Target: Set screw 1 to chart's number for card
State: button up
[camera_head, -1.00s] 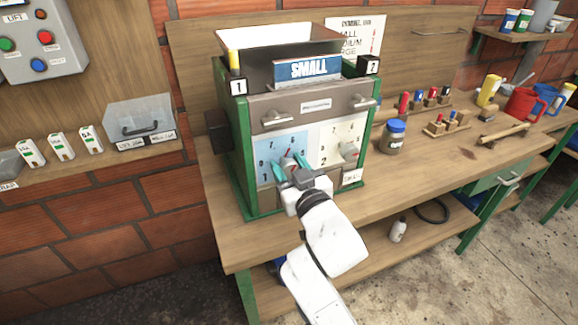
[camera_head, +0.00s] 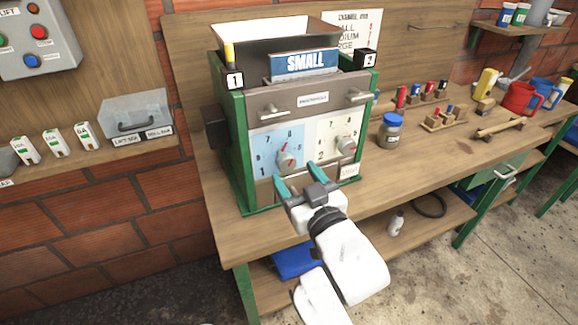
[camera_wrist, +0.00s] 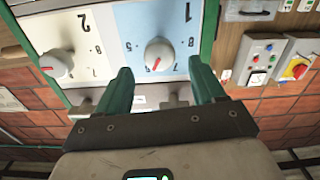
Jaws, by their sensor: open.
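A machine on the bench holds a blue card reading SMALL (camera_head: 305,66) at its top. Below label 1 (camera_head: 235,80) is a pale blue dial panel with a grey knob, screw 1 (camera_head: 287,160). Screw 1 also shows in the wrist view (camera_wrist: 159,55), its red mark pointing down in that picture; the exact number is unclear. My gripper (camera_head: 296,174) is open and empty, just in front of and below screw 1, apart from it. In the wrist view the fingers (camera_wrist: 160,78) stand either side of it. The chart (camera_head: 357,32) on the back board is partly hidden by the machine.
A second knob (camera_head: 346,146) sits on the cream panel to the right. Drawer handles (camera_head: 275,110) jut out above the dials. A jar (camera_head: 391,131) stands right of the machine. Switch boxes and a clear bin (camera_head: 137,115) are at left. The bench front is clear.

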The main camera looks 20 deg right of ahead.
jog(key=s, duration=0.5)
dwell(0.4)
